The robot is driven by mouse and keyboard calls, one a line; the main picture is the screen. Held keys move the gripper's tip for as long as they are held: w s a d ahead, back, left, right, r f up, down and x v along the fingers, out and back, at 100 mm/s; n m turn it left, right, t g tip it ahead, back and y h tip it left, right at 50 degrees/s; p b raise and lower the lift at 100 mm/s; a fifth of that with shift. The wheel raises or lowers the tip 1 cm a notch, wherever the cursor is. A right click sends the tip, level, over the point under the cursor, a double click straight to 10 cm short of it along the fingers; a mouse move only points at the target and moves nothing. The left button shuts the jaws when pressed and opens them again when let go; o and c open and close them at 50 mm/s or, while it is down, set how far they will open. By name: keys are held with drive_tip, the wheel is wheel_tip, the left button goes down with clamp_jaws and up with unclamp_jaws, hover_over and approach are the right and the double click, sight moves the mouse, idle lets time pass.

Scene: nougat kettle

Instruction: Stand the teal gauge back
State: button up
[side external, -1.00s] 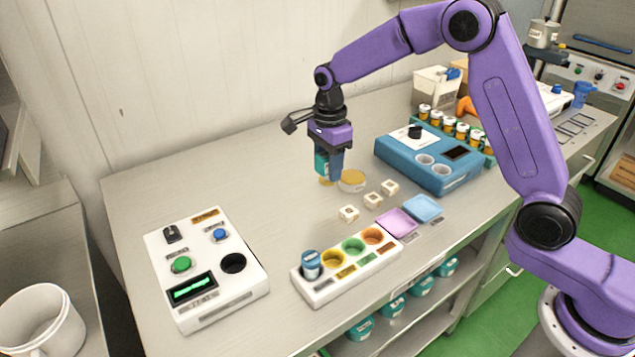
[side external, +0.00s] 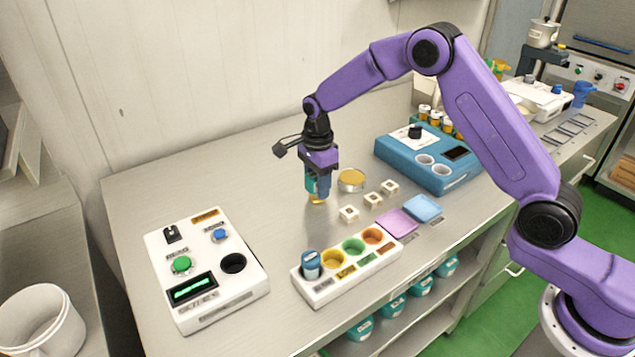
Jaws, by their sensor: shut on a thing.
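My gripper (side external: 319,192) points down over the middle of the bench and is shut on the teal gauge (side external: 310,184). The gauge shows as a teal body beside the blue fingers, with a yellow end (side external: 317,202) below them. The fingers hide part of it. It looks upright, and I cannot tell how far its lower end is above the bench. A white rack (side external: 325,291) in front has a blue-grey cylinder (side external: 311,264) in its left well; its yellow, green and orange wells look empty. A white console (side external: 200,323) at the left has a dark round hole (side external: 233,263).
A gold-topped round tin (side external: 352,179) and several small white blocks (side external: 373,199) lie right of my gripper. A blue machine (side external: 425,165) stands further right. Bench between console and gripper is clear.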

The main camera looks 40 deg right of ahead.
drive_tip(key=shift+f, duration=0.1)
drive_tip(key=o, duration=0.9)
wheel_tip(320, 180, up, 12)
drive_tip(key=shift+r, duration=0.15)
